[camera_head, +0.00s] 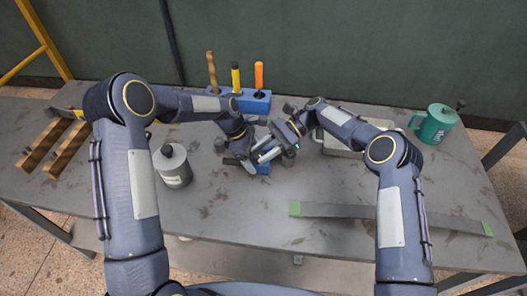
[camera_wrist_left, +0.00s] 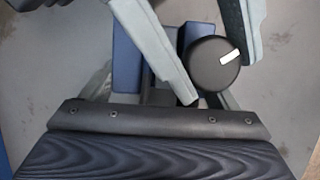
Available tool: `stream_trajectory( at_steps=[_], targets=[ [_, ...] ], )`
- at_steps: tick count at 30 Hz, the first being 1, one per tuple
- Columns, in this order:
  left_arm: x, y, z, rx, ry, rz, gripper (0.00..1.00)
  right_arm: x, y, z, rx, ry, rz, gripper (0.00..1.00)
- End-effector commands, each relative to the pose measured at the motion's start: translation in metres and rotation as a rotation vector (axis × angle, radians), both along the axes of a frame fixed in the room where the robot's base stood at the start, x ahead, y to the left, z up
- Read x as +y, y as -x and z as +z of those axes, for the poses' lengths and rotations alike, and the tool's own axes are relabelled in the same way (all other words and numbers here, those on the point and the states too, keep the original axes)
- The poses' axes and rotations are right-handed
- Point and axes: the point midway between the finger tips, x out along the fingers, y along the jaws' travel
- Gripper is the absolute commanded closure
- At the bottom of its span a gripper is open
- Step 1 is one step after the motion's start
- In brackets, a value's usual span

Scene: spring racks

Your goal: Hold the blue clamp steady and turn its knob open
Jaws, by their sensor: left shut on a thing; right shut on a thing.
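The blue clamp (camera_head: 264,169) sits on the grey table between my two grippers, mostly hidden by them in the head view. In the left wrist view its blue body (camera_wrist_left: 127,58) shows beside the round black knob (camera_wrist_left: 214,65), which has a white mark slanting up to the right. My left gripper (camera_head: 249,163) is shut on the clamp body; its grip is partly hidden. My right gripper (camera_head: 265,154) comes in from the right, and its pale grey fingers (camera_wrist_left: 197,52) are on either side of the knob, shut on it.
A blue rack (camera_head: 258,105) with upright handled tools stands behind. A grey canister (camera_head: 172,168) is left of the grippers. A flat grey strip with green ends (camera_head: 335,211) lies at the front right.

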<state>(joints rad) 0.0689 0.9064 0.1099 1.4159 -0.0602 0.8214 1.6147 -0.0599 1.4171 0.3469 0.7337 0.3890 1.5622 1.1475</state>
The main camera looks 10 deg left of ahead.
Motion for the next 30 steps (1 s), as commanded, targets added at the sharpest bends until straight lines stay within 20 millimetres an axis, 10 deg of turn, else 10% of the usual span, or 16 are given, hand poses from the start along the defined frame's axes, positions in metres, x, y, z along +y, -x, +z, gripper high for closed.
stream_trajectory(
  at_steps=[24,25,30],
  targets=[
    [-0.0007,-0.0004,0.0009,-0.001,0.002,0.000,0.58,0.0007,0.0001,0.0000,0.002,0.002,0.128,0.89],
    [-0.0007,-0.0004,0.0010,-0.001,0.002,0.000,0.58,0.0007,0.0001,0.0000,0.003,0.002,0.128,0.62],
    [-0.0006,-0.0004,0.0010,-0.001,0.002,0.000,0.58,0.0008,-0.0002,0.0000,0.002,0.001,0.127,0.45]
  ],
)
